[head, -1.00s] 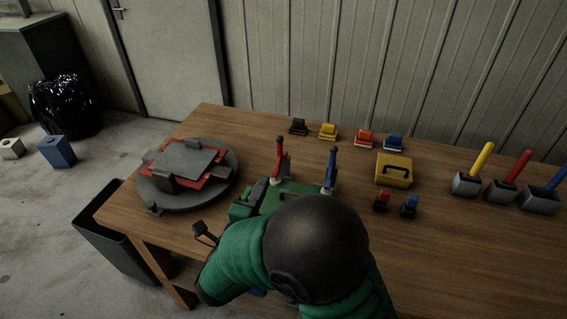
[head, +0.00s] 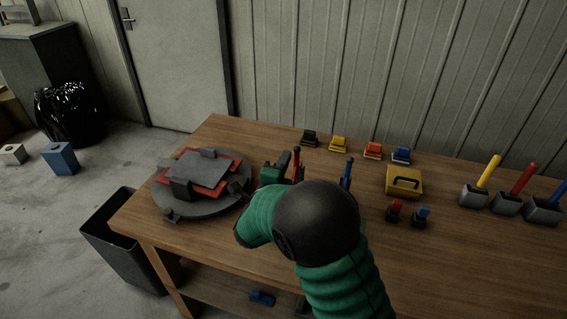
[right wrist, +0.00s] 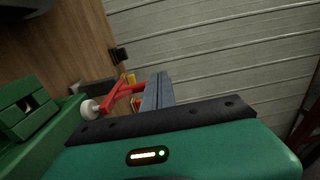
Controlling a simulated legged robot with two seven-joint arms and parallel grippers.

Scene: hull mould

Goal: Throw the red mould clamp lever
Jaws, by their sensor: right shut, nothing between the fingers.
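The red clamp lever (head: 297,163) stands roughly upright in the head view. A blue lever (head: 347,173) stands to its right. My right gripper (head: 284,160) is shut and empty, close to the left of the red lever. In the right wrist view, its grey fingers (right wrist: 156,92) lie close beside the red lever (right wrist: 119,96), which has a white knob-like part at its lower end. I cannot tell whether they touch. My left gripper is not in view.
A round grey turntable (head: 215,208) with red and grey plates stands left on the wooden table (head: 440,265). A yellow case (head: 404,183), small coloured clamps and several handled blocks stand right. A dark bin (head: 122,245) stands at the table's left end.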

